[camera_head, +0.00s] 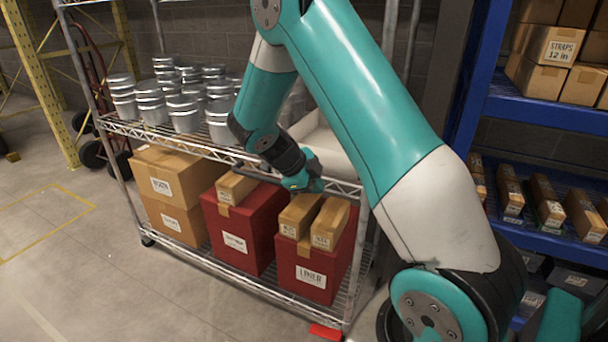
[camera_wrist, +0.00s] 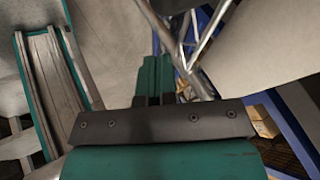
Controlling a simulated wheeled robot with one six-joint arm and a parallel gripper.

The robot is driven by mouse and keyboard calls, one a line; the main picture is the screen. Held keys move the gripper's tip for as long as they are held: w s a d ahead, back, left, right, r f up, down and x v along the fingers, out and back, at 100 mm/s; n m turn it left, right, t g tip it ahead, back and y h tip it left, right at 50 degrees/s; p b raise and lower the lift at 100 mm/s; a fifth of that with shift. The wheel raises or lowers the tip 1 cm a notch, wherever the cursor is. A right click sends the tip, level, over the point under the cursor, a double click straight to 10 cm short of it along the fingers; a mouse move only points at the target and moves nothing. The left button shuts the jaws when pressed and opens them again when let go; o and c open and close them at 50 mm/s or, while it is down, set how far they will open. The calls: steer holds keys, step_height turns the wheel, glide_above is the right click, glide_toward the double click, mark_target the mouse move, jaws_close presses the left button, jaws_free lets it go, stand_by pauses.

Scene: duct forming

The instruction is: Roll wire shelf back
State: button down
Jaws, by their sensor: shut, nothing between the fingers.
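The wire shelf (camera_head: 130,130) is a chrome rack on casters, standing in the middle and left of the head view. Its middle shelf holds several metal tins (camera_head: 185,112), and its bottom shelf holds cardboard and red boxes. My gripper (camera_head: 300,180) is in front of the shelf's right half, near the middle rail and above the small boxes; I cannot tell whether it touches the rail. In the wrist view, my gripper's teal fingers (camera_wrist: 155,75) are together and empty, with chrome tubes (camera_wrist: 205,35) beyond them. My arm hides part of the shelf's right side.
A blue rack (camera_head: 535,108) with cardboard boxes stands at the right. A red pedal-like part (camera_head: 325,332) is by the shelf's front right foot. A yellow frame (camera_head: 40,85) and a hand truck (camera_head: 95,75) stand at the left. The floor (camera_head: 60,240) at front left is clear.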

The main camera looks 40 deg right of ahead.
mark_target(324, 179)
steer(key=d, duration=0.3)
steer(key=w+d, duration=0.1)
steer(key=shift+d+f+p, duration=0.2)
steer(key=shift+f+p, duration=0.15)
steer(key=shift+f, duration=0.05)
steer(key=shift+w, duration=0.1)
